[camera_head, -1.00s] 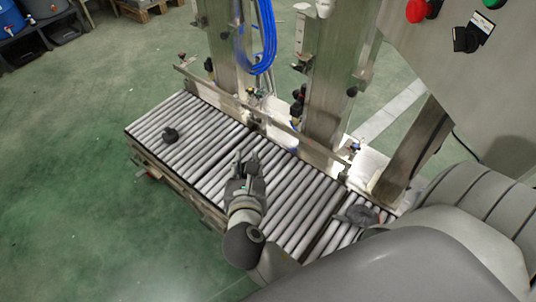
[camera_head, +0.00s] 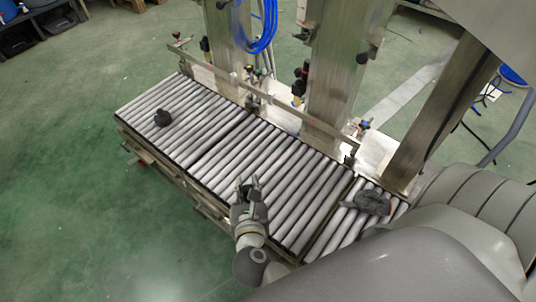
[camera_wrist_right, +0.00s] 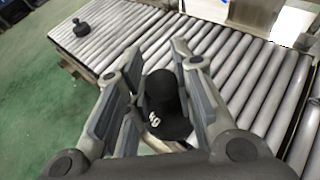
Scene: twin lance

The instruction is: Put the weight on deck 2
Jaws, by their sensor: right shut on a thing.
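My right gripper (camera_head: 249,187) is over the front part of the middle roller section in the head view. In the right wrist view (camera_wrist_right: 150,95) its fingers are shut on a black weight (camera_wrist_right: 163,100) with a rounded top and pale markings on its side. The held weight is mostly hidden in the head view. A second black weight (camera_head: 163,118) stands on the left roller section (camera_head: 135,107); it also shows at the upper left of the right wrist view (camera_wrist_right: 82,27). My left gripper is not in view.
The roller conveyor has three visible sections. A crumpled dark grey thing (camera_head: 372,202) lies on the right section (camera_head: 330,235). Metal posts (camera_head: 335,75) and a rail (camera_head: 300,118) line the back edge. Rollers on the middle section (camera_head: 290,175) look clear.

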